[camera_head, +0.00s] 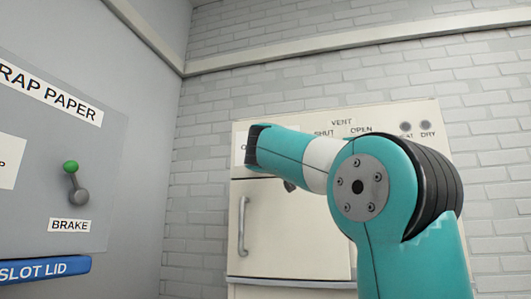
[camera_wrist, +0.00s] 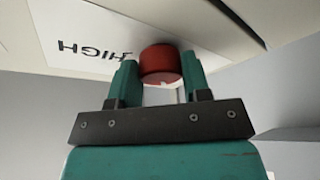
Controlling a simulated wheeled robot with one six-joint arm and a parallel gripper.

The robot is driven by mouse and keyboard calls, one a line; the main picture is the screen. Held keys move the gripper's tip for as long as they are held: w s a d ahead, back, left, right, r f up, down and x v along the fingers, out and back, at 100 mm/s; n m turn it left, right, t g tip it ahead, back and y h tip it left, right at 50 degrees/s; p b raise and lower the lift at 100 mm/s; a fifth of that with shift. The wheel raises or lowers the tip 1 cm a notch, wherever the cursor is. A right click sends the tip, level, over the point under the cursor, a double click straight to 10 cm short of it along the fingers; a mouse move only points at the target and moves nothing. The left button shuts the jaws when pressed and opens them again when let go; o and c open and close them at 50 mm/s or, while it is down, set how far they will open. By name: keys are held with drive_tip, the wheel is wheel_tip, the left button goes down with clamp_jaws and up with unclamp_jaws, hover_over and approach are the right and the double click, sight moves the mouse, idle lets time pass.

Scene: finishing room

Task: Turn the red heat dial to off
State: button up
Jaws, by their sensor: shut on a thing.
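The red heat dial (camera_wrist: 160,61) shows in the wrist view as a round red knob on a pale panel. My gripper (camera_wrist: 159,72) has one teal finger on each side of it and is shut on it. An upside-down HIGH label (camera_wrist: 91,49) is on a white plate beside the dial. The dial's pointer cannot be made out, so its setting is unclear. In the camera_head view my teal arm reaches in front of the cream cabinet (camera_head: 290,238), and the dial and my fingers are hidden behind it.
The cabinet's upper panel has VENT SHUT/OPEN lettering and two dark round lamps (camera_head: 405,127) at right. Its door has a handle (camera_head: 243,226). At left, a grey panel has a green-tipped BRAKE lever (camera_head: 74,182) and a blue SLOT LID strip (camera_head: 45,270).

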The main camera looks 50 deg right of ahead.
drive_tip(key=shift+s+r+n+y+p, duration=0.15)
drive_tip(key=shift+n+y+p, duration=0.45)
drive_tip(key=shift+n, duration=1.2)
drive_tip(key=o, duration=0.9)
drive_tip(key=shift+b+v, duration=4.75)
drive_tip(key=shift+v, duration=3.9)
